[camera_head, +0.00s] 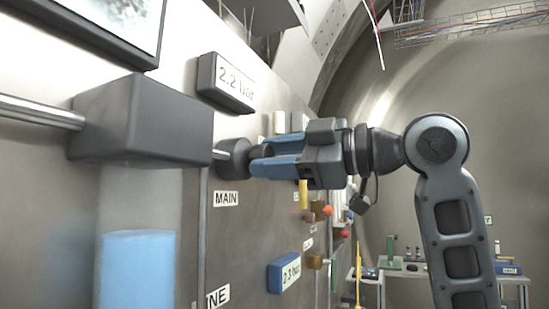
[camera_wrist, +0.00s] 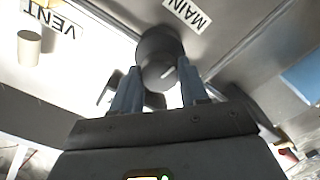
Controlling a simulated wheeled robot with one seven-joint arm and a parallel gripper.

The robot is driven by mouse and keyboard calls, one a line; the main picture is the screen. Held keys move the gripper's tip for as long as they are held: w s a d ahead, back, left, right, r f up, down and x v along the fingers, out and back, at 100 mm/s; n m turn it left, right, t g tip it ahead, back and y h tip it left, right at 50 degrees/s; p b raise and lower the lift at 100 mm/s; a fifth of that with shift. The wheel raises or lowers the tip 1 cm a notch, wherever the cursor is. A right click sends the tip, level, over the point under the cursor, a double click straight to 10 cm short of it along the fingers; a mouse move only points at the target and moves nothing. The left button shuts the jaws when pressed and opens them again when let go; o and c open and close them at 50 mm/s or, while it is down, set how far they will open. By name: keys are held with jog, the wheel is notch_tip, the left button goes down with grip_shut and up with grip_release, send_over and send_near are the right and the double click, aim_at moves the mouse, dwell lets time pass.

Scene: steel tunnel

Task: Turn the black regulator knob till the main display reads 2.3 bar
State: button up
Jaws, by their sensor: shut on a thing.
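The black regulator knob (camera_head: 234,157) sticks out from the panel above the MAIN label (camera_head: 226,199). My gripper (camera_head: 262,160) reaches in from the right, and its blue fingers are shut on the knob. In the wrist view the knob (camera_wrist: 158,55) sits between the two fingertips, with a pale pointer mark on its face. The main display (camera_head: 227,82) above it reads 2.2 bar. The fingers hide part of the knob's front in the head view.
A dark box (camera_head: 145,121) with a metal pipe stands out left of the knob. A blue-framed 2.3 bar display (camera_head: 284,272) sits lower on the panel. Small valves (camera_head: 318,210) lie behind my gripper. A bench (camera_head: 400,279) stands at the back right.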

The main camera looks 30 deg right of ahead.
jog(key=o, duration=1.1)
jog(key=shift+c, duration=0.2)
jog(key=v, duration=0.7)
jog(key=shift+s+d+b, duration=0.25)
jog(key=shift+s+b, duration=0.05)
jog(key=shift+b, duration=0.1)
